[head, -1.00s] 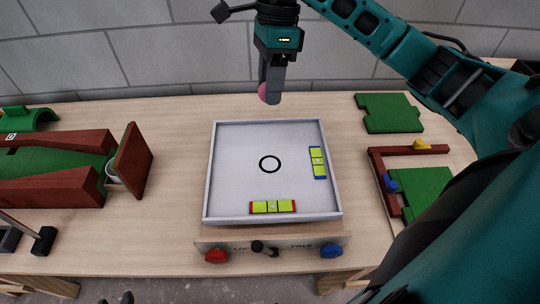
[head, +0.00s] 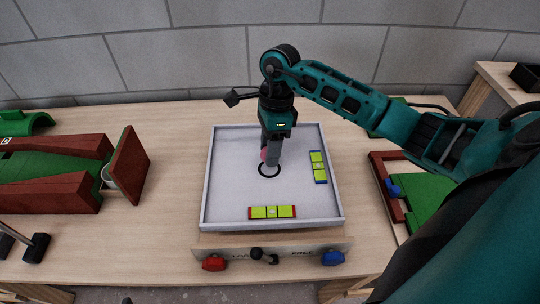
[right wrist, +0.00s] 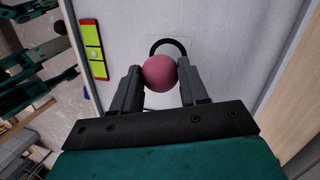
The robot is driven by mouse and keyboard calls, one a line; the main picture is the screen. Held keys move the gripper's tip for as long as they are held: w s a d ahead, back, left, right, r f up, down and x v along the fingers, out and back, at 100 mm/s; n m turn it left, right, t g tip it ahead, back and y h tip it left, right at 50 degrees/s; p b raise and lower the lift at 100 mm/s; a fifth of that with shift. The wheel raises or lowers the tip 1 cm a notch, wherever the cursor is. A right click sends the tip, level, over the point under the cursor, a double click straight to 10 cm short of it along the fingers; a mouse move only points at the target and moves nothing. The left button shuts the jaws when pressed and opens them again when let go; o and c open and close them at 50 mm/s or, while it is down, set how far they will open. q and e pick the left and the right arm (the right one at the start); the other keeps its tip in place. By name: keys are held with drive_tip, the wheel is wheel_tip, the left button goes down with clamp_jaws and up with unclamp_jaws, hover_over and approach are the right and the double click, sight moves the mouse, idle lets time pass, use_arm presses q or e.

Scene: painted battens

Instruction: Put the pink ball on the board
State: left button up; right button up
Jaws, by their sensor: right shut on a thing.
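The pink ball (right wrist: 159,73) is held between the two fingers of my right gripper (right wrist: 160,80), and most of it is hidden behind the fingers in the head view (head: 264,155). My right gripper (head: 269,160) is shut on it, pointing down over the middle of the board. The board (head: 233,180) is a grey-white tray with a raised rim and a black ring (head: 265,174) at its centre. The ball is close to the ring; I cannot tell whether it touches the surface. My left gripper is not in view.
Two yellow-green spirit levels lie on the board, one at right (head: 318,167) and one at front (head: 272,212). A front panel (head: 230,246) carries red (head: 214,263) and blue (head: 333,258) knobs and a black lever (head: 263,256). A red-and-green ramp (head: 55,175) stands left.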

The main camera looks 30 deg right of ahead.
drive_tip(key=x, duration=0.2)
drive_tip(key=shift+w+d+f, duration=0.1)
drive_tip(key=shift+d+f, duration=0.05)
drive_tip(key=shift+f, duration=0.25)
drive_tip(key=shift+f, duration=0.2)
drive_tip(key=o, duration=1)
drive_tip(key=shift+o, duration=0.2)
drive_tip(key=shift+r, duration=0.1)
